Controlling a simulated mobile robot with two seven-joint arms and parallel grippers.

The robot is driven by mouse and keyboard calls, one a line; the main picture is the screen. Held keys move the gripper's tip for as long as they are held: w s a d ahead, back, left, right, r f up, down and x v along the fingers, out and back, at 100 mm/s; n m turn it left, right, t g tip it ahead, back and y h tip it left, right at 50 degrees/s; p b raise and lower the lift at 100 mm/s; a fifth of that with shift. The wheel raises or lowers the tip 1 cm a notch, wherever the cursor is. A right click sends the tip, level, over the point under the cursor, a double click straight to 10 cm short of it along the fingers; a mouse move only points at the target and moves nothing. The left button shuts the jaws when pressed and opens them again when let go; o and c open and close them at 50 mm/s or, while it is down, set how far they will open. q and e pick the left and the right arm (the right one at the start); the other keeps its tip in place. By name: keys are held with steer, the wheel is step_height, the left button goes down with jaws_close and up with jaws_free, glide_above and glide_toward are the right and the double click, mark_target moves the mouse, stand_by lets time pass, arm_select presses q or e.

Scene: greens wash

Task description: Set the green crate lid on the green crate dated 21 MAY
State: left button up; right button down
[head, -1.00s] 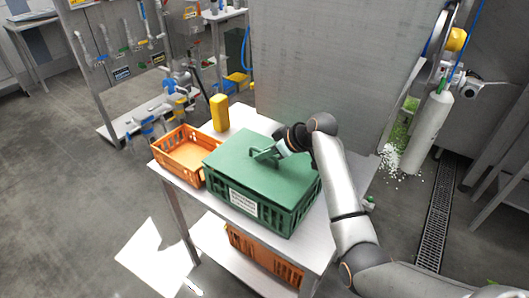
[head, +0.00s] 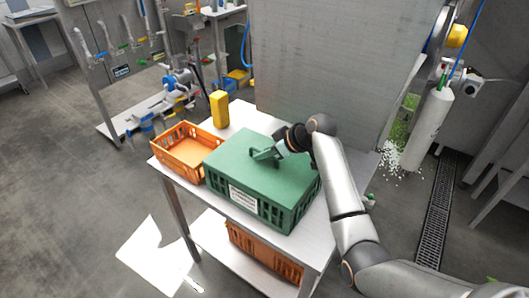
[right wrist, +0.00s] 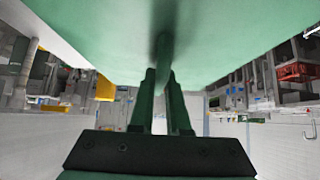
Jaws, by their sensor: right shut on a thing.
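The green crate (head: 276,213) stands on the white table, with a white label (head: 243,197) on its front whose date is too small to read. The flat green crate lid (head: 235,152) lies over the crate's top, roughly lined up with its rim. Whether it is fully seated or a hair above the rim I cannot tell. My right gripper (head: 270,152) is shut on the lid's raised handle. My left gripper is not in view.
An orange crate (head: 163,152) stands close to the green crate's left, with a yellow bottle-like object (head: 219,110) behind it. Another orange crate (head: 262,255) is on the shelf below. A large grey panel (head: 320,70) rises behind the table.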

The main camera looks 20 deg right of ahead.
steer(key=c, duration=0.8)
jaws_free()
steer(key=v, duration=1.2)
steer(key=shift+s+d+r, duration=0.1)
steer(key=shift+s+r, duration=0.05)
steer(key=shift+s, duration=0.1)
